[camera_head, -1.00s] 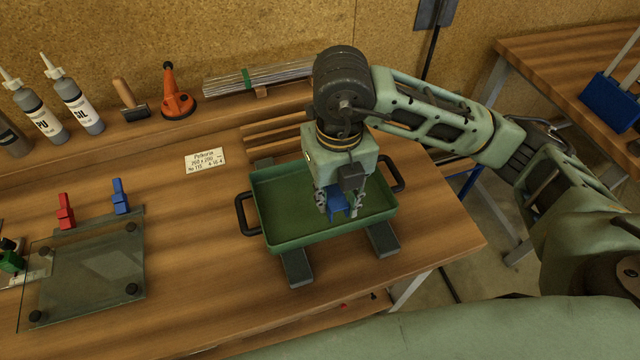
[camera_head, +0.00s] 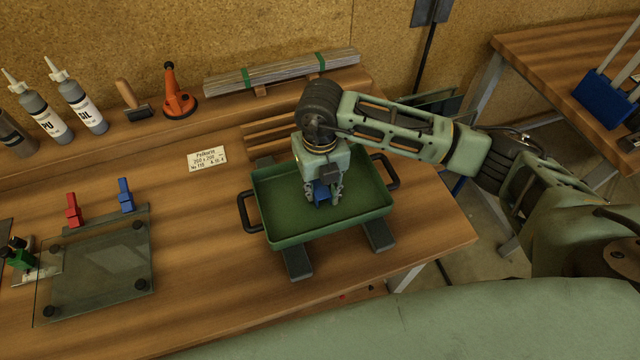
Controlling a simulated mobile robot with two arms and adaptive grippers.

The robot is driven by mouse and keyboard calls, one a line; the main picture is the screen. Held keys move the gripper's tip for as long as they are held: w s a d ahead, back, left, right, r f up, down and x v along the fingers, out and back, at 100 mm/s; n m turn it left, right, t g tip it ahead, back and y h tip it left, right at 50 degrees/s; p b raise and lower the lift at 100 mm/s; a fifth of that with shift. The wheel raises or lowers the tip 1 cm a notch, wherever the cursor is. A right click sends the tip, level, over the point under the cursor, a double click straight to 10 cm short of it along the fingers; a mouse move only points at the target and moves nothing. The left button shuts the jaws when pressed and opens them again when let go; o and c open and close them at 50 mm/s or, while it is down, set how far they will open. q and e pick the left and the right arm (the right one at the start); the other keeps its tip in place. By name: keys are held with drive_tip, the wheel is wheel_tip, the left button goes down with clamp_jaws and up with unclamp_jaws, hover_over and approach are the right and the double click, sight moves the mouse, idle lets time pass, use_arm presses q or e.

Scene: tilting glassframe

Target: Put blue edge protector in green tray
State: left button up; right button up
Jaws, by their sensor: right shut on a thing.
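The green tray (camera_head: 283,241) sits on the wooden bench on dark supports, with a black handle at each side. My right gripper (camera_head: 322,197) points down inside the tray's outline, near its middle. It is shut on a blue edge protector (camera_head: 321,192), which shows between its fingers. I cannot tell whether the protector touches the tray floor. Another blue edge protector (camera_head: 125,195) stands on the far edge of the glass pane (camera_head: 100,265) at the left, beside a red one (camera_head: 73,210). My left gripper is not in view.
A green clamp-like piece (camera_head: 20,258) is at the pane's left. The bench between pane and tray is clear.

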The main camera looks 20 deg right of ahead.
sight(320, 188)
drive_tip(key=shift+f, duration=0.25)
drive_tip(key=o, duration=0.8)
drive_tip(key=shift+r, duration=0.1)
drive_tip(key=shift+r, duration=0.2)
drive_tip(key=shift+w+r, duration=0.1)
drive_tip(key=shift+r, duration=0.15)
drive_tip(key=shift+r+b, duration=1.8)
drive_tip(key=shift+r, duration=3.95)
